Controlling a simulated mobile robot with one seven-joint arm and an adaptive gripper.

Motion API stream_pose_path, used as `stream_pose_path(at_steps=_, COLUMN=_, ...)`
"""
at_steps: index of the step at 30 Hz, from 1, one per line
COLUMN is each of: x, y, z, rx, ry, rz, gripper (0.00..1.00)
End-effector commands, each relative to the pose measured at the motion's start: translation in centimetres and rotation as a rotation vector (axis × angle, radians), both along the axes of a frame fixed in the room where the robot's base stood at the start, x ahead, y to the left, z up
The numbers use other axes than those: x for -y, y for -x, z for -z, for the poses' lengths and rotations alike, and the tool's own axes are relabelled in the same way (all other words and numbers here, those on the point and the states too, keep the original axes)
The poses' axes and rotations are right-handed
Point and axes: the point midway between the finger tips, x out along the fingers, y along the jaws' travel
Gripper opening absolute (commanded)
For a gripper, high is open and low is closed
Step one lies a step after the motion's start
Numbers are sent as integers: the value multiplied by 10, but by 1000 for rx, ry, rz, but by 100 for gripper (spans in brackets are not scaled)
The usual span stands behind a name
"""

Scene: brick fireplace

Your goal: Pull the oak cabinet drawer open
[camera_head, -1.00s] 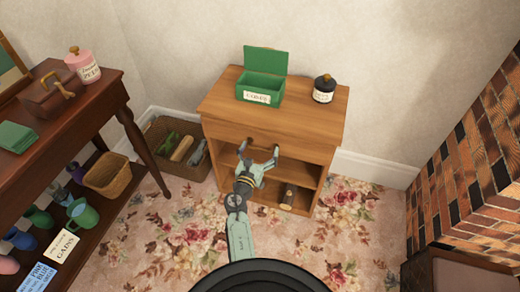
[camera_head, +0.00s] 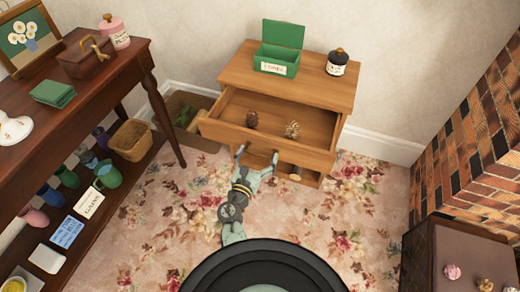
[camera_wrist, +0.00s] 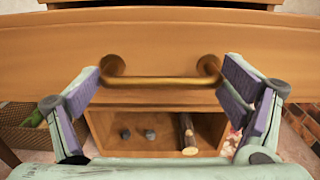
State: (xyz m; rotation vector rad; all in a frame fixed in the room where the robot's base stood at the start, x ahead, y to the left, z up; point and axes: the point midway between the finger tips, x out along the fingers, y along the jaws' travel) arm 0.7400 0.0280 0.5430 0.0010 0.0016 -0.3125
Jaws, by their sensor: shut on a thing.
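The oak cabinet (camera_head: 237,73) stands against the wall. Its drawer (camera_head: 217,129) is pulled well out, and two pinecones (camera_head: 252,119) (camera_head: 292,129) show inside it. The brass bar handle (camera_wrist: 165,83) is on the drawer front in the wrist view. My gripper (camera_head: 257,156) is at the drawer front, shut on the handle, with one finger at each end of the bar in the wrist view. In the head view the handle is mostly hidden by the gripper.
An open green box (camera_head: 278,50) and a black-lidded jar (camera_head: 337,63) stand on the cabinet top. A log (camera_wrist: 187,134) lies on the shelf below. A wicker crate (camera_head: 183,108) is left of the cabinet; a dark table (camera_head: 100,65) is further left. A brick fireplace (camera_head: 470,150) is at right.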

Motion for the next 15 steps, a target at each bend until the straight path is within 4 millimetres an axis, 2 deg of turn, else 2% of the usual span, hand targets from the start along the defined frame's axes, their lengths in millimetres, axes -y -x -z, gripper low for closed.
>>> stream_pose_path(at_steps=6, x=-1, y=16, z=-4, rx=3, ry=13, rz=10, gripper=41)
stream_pose_path(at_steps=15, x=-2, y=22, z=-4, rx=5, ry=12, rz=12, gripper=41)
